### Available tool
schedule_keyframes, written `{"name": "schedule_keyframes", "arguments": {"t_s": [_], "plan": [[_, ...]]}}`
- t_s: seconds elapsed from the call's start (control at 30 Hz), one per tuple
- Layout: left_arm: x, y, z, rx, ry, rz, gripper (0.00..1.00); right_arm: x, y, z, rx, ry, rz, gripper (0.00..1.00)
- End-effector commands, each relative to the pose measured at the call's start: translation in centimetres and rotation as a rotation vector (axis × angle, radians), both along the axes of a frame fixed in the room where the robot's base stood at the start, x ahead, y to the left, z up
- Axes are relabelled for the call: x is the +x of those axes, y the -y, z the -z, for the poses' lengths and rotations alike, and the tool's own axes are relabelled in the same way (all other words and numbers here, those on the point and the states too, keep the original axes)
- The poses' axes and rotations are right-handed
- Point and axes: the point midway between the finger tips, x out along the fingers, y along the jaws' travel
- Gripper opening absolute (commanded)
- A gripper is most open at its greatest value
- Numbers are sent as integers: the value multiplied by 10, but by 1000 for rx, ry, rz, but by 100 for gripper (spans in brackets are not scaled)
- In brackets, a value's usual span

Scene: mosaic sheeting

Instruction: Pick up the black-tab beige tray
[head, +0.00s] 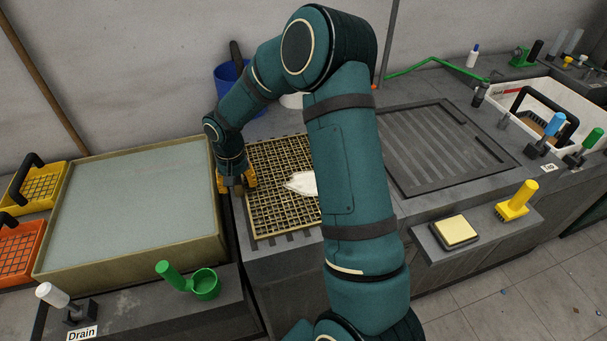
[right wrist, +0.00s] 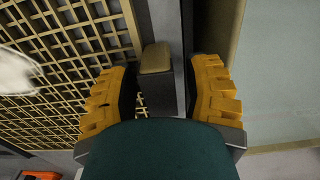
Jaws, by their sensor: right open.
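The beige lattice tray (head: 268,212) lies flat on the grey counter in the head view, its right part hidden behind my arm. Its grid (right wrist: 85,62) fills the left of the right wrist view. A dark tab with a tan end (right wrist: 157,58) sticks out at the tray's edge. My right gripper (head: 236,184) is at the tray's left edge, pointing down. In the right wrist view its yellow fingers (right wrist: 165,95) are open, one on each side of the tab, with gaps visible. My left gripper is not in view.
A beige-rimmed vat (head: 222,240) of greyish liquid stands close left of the gripper. A white piece (head: 301,183) lies on the tray. A blue bucket (head: 226,76) stands behind. A green scoop (head: 205,284) is in front; a ribbed grey board (head: 440,145) lies to the right.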

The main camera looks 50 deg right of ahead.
Motion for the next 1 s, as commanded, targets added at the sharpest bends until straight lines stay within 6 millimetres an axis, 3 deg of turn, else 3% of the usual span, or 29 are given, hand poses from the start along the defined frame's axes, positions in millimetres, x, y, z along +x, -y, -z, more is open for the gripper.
{"name": "schedule_keyframes", "arguments": {"t_s": [0.03, 0.1, 0.13, 0.63, 0.77, 1.0], "plan": [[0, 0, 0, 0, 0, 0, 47, 0, 0, 0, 0, 0, 0, 27], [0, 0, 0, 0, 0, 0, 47, 0, 0, 0, 0, 0, 0, 2], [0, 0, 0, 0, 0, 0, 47, 0, 0, 0, 0, 0, 0, 0], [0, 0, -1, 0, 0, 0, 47, 0, 0, -3, -1, -1, -1, 0], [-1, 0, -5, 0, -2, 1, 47, 1, 0, -20, -1, 3, 0, 0], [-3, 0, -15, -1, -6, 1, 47, 1, 0, -68, -1, 4, -1, 0]]}}
